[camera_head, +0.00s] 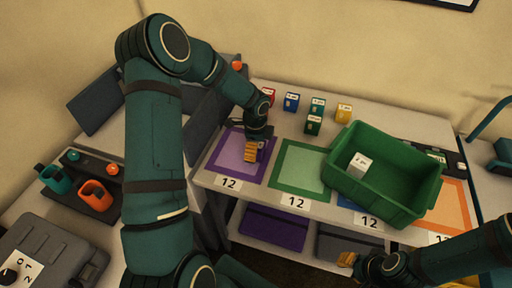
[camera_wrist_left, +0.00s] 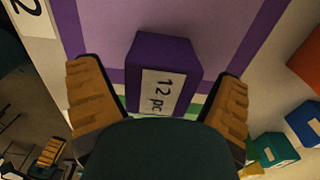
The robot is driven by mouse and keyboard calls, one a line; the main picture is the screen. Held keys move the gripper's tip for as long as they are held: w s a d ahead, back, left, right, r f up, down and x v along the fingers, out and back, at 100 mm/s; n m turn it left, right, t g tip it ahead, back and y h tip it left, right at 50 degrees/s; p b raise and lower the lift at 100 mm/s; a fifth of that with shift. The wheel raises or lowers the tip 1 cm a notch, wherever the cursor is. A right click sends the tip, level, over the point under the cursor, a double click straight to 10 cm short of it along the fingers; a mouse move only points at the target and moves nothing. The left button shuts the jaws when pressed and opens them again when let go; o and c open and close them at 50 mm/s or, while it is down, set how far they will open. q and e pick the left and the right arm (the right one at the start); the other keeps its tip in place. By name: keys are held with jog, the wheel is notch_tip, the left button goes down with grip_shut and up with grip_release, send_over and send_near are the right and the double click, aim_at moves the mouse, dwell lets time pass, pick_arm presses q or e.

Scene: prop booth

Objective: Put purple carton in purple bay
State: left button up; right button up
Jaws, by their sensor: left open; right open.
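The purple carton (camera_wrist_left: 165,60) has a white "12 pc" label and sits between the two fingers of my left gripper (camera_wrist_left: 160,78), over the purple bay (camera_wrist_left: 105,40). The fingers are spread, with a gap on each side of the carton. In the head view the purple bay (camera_head: 222,168) is a purple-bordered mat at the table's left. My left gripper (camera_head: 254,150) is low over its right half and hides most of the carton. I cannot tell whether the carton fully touches the mat. My right gripper (camera_head: 347,259) is open and empty in front of the table.
A green-bordered bay (camera_head: 284,194) lies to the right. A large green crate (camera_head: 408,207) with a white carton (camera_head: 360,165) inside covers much of the table's right. Several small cartons, including a blue one (camera_head: 291,102) and a yellow one (camera_head: 344,113), stand at the back.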

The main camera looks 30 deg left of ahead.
pick_arm(q)
notch_tip(320, 180, up, 12)
jog(key=p, duration=0.2)
jog(key=shift+s+a+f, duration=0.1)
jog(key=shift+f, duration=0.05)
dwell(0.5)
